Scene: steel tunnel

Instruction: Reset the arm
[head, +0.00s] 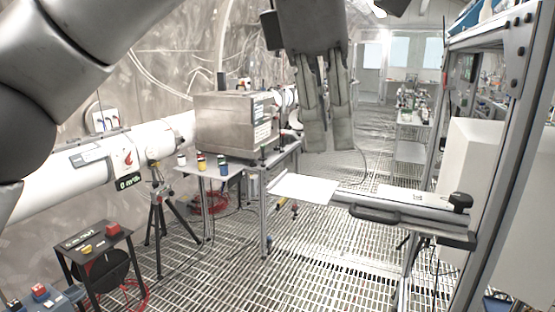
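My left gripper (327,142) hangs from the top middle of the head view with its two dark grey fingers pointing down. The fingers stand side by side with a narrow gap, and no object shows between them. From this angle I cannot tell whether it is open or shut. It shows in front of the aisle, above the flat white panel (303,188) in the picture, apart from it as far as I can see. My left arm's grey links fill the upper left. My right gripper is not in view.
A steel box (226,124) sits on a stand left of centre, with small coloured bottles (201,163) before it. A white pipe (80,175), a tripod (156,215) and a small black table (88,240) stand left. A metal frame (497,150) rises right. Grated floor (330,270) is open in front.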

